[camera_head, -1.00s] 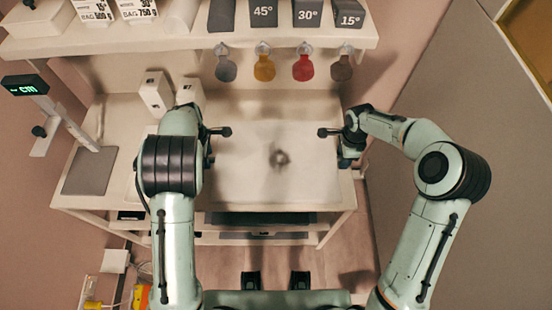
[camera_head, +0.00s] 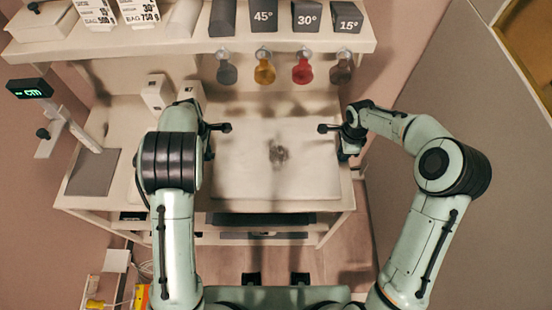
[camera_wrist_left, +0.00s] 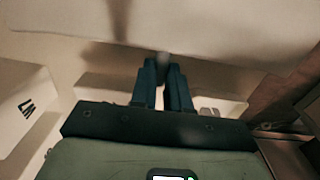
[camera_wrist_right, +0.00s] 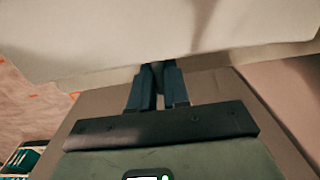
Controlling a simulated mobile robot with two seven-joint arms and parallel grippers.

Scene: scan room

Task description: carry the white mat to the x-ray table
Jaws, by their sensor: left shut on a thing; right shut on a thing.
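The white mat (camera_head: 245,175) is a pale, flat sheet with a dark smudge near its middle, level over the white desk. My left gripper (camera_wrist_left: 163,64) is shut on its left edge and my right gripper (camera_wrist_right: 157,68) on its right edge. In the head view the left gripper (camera_head: 209,150) is partly hidden by its own arm, and the right gripper (camera_head: 343,152) is at the mat's right side. A gap between mat and desk is hard to judge from above. I cannot make out an x-ray table.
The white desk (camera_head: 95,203) has a grey pad (camera_head: 94,172) and a green-lit display (camera_head: 29,89) at left. A shelf (camera_head: 190,46) above holds wedge blocks, with coloured tags (camera_head: 265,70) hanging below. A grey panel (camera_head: 470,120) stands right. Cables lie at lower left.

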